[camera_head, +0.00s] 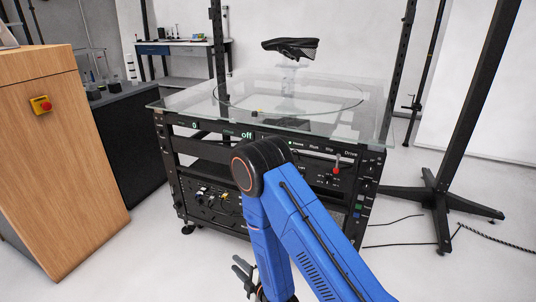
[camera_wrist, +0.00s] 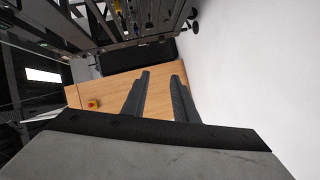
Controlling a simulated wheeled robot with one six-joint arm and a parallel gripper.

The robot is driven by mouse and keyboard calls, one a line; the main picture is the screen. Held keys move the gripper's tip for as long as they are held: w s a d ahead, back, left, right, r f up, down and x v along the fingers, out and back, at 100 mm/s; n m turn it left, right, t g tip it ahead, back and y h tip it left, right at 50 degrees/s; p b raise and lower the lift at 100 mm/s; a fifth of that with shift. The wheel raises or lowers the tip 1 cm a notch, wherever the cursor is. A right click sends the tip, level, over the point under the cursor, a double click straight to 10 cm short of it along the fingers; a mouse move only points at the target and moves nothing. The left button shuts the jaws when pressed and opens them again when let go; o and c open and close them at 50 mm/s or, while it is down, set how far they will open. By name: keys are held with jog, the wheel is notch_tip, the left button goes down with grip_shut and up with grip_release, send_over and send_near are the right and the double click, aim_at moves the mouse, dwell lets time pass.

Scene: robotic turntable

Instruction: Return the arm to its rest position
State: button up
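My blue arm is folded in front of the turntable rack in the head view, with its elbow high and its forearm hanging down. My gripper (camera_head: 243,270) is low in the picture, to the left of the forearm and in front of the rack. In the wrist view my gripper (camera_wrist: 160,82) shows two dark fingers with a clear gap between them and nothing held. The turntable (camera_head: 300,93) has a clear glass top, and a dark shoe-like object (camera_head: 291,46) sits raised above it.
A wooden cabinet (camera_head: 55,150) with a red emergency button (camera_head: 41,105) stands at left; it also shows in the wrist view (camera_wrist: 115,90). A black stand (camera_head: 437,190) with spread feet and floor cables is at right. White floor lies open between cabinet and rack.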

jog(key=w+d+r+m+g+h, duration=0.1)
jog(key=w+d+r+m+h, duration=0.3)
jog(key=d+r, duration=0.5)
jog(key=w+d+r+m+g+h, duration=0.15)
jog(key=w+d+r+m, duration=0.3)
jog(key=d+r, duration=0.55)
jog(key=s+d+r+m+g+h, duration=0.1)
jog(key=s+d+r+m+h, duration=0.2)
jog(key=s+d+r+m, duration=0.65)
jog(key=s+d+r+m+g, duration=0.1)
jog(key=s+d+r, duration=0.2)
jog(key=s, duration=0.5)
jog(key=s+d+r+m+g+h, duration=0.1)
jog(key=s+d+r, duration=0.3)
jog(key=s, duration=0.5)
jog(key=s+d+r+m+g+h, duration=0.1)
jog(key=s+d+r+m, duration=0.1)
jog(key=s+d, duration=0.3)
jog(key=s+r, duration=0.1)
jog(key=s, duration=0.3)
jog(key=shift+s+r+m+g, duration=0.15)
jog(key=shift+r+m+g, duration=0.15)
jog(key=shift+r+g, duration=0.05)
jog(key=shift+o, duration=0.3)
